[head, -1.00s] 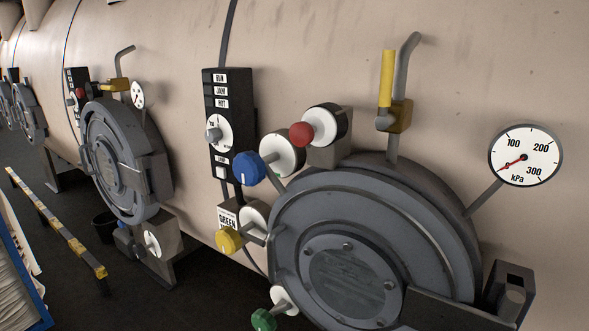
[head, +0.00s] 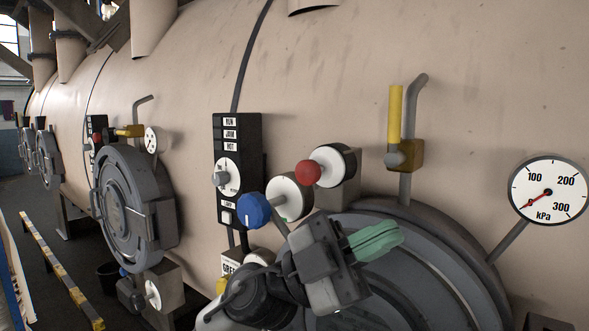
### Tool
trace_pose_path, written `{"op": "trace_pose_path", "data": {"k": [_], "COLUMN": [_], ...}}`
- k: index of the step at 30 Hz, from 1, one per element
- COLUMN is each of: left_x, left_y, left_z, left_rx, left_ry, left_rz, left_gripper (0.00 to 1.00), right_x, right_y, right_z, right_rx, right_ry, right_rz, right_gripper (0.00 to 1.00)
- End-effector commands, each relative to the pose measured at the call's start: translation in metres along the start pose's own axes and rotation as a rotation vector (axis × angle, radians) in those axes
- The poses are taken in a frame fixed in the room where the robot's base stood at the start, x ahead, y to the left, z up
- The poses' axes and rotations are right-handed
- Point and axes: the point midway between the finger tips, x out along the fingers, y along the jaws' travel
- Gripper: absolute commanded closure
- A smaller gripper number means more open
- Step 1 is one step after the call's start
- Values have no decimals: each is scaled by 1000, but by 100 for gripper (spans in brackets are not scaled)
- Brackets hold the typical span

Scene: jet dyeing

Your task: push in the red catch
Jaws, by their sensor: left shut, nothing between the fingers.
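The red catch (head: 308,173) is a round red knob on the front of a dark cylinder with a pale face (head: 331,166), above the round door of the near vessel. It sticks out toward the lower left. My left gripper (head: 384,239) has green fingers, shut and empty. It is in front of the grey door (head: 430,262), below and to the right of the red catch and apart from it in the picture. My left wrist covers much of the door's left part. My right gripper is not in view.
A blue knob (head: 253,210) sits left of the red catch, beside a black control panel (head: 238,150).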

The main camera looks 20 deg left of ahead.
Motion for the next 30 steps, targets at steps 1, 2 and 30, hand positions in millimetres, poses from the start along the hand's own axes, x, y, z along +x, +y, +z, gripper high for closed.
{"op": "trace_pose_path", "data": {"k": [1,2,30], "left_x": [13,18,-67], "left_y": [3,6,-149], "left_z": [-13,-18,-109], "left_rx": [51,70,361], "left_ry": [11,6,-1528], "left_rz": [146,231,776], "left_gripper": [100,100,100], "right_x": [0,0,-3], "right_y": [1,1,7], "right_z": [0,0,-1], "right_rx": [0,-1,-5], "right_ry": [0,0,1], "right_rz": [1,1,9], "right_gripper": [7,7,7]}}
